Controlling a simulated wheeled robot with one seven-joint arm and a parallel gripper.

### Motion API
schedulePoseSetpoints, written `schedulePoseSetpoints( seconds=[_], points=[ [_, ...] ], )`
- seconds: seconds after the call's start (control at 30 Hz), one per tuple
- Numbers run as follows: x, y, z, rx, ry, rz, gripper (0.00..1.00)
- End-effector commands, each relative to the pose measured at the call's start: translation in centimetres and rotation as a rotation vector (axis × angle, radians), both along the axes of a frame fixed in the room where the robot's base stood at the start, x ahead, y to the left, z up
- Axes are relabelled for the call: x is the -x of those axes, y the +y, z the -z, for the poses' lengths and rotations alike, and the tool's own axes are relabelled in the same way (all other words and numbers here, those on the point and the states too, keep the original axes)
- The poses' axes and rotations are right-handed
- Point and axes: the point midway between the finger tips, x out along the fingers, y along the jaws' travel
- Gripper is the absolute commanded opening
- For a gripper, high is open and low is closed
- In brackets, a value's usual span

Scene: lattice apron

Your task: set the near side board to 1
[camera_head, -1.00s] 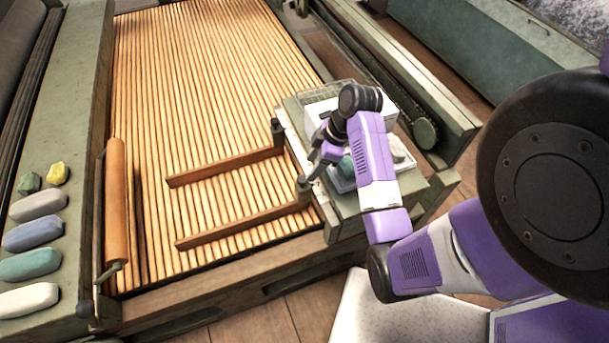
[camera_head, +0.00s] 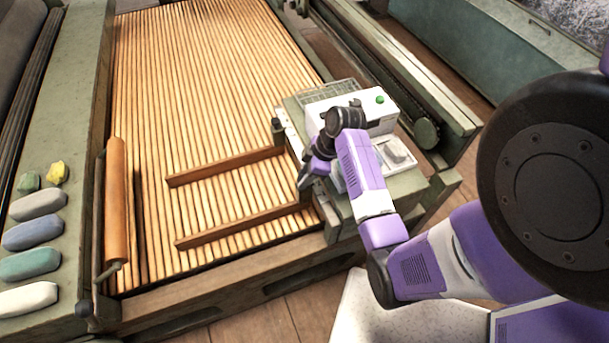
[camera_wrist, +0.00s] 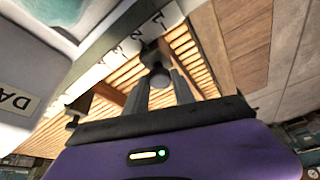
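The near side board (camera_head: 243,227) is a brown wooden bar lying across the slatted bed (camera_head: 215,100), and the far side board (camera_head: 222,167) lies parallel beyond it. My gripper (camera_head: 304,184) is at the right end of the near board and hides its end knob in the head view. In the wrist view my gripper (camera_wrist: 159,82) has its two fingers apart, either side of a dark round knob (camera_wrist: 158,73). Contact cannot be told. A strip of white number labels (camera_wrist: 132,47) runs beside the bed; the digits are hard to read. Another dark knob (camera_wrist: 80,104) stands further along.
An orange roller (camera_head: 116,200) stands at the bed's left edge. Several coloured blocks (camera_head: 33,235) lie on the left rail.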

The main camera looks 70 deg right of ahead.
Motion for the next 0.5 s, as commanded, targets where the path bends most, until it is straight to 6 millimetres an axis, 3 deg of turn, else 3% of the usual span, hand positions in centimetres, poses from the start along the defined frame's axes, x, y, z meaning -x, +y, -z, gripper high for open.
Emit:
schedulePoseSetpoints(
  seconds=[0.07, 0.5],
  points=[
    [-0.01, 0.00, -0.02, 0.000, 0.000, 0.000, 0.00],
    [-0.03, 0.01, -0.05, 0.000, -0.001, -0.001, 0.00]
  ],
)
